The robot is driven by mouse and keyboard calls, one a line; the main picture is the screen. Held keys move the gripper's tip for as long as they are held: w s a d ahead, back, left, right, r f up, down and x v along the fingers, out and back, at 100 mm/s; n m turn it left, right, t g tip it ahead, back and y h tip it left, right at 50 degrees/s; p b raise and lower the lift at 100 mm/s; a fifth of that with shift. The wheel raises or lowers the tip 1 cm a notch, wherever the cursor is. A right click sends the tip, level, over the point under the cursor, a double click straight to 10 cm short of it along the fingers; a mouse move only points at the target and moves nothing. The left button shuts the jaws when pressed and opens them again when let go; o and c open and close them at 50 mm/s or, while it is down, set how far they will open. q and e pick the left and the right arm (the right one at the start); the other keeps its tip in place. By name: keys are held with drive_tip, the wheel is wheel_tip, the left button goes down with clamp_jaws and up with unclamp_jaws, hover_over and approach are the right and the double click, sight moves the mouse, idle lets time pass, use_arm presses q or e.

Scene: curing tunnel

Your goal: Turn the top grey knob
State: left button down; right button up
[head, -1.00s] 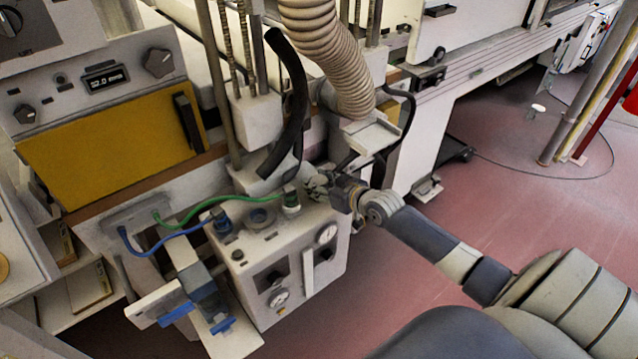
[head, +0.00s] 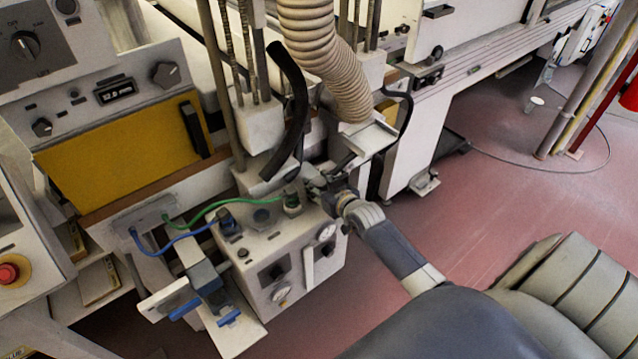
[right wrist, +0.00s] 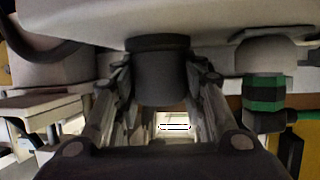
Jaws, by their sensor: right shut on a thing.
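The dark grey knob (right wrist: 160,70) shows in the right wrist view as a short cylinder on the pale top of the box, between the two fingers of my right gripper (right wrist: 160,105). The fingers are shut on its sides. In the head view my right gripper (head: 318,188) is at the back right of the white box (head: 300,255), beside a green-banded fitting (head: 292,200). The knob is hidden there behind the gripper. The fitting also shows right of the knob in the right wrist view (right wrist: 263,95). My left gripper is not in view.
Green (head: 215,208) and blue (head: 175,247) hoses run left from the box. A ribbed duct (head: 325,55) and a black hose (head: 290,110) hang just behind the gripper. A yellow-fronted cabinet (head: 120,150) stands left. The red floor (head: 500,225) at right is mostly clear.

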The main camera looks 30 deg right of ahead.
drive_tip(key=o, duration=1.1)
drive_tip(key=v, duration=1.2)
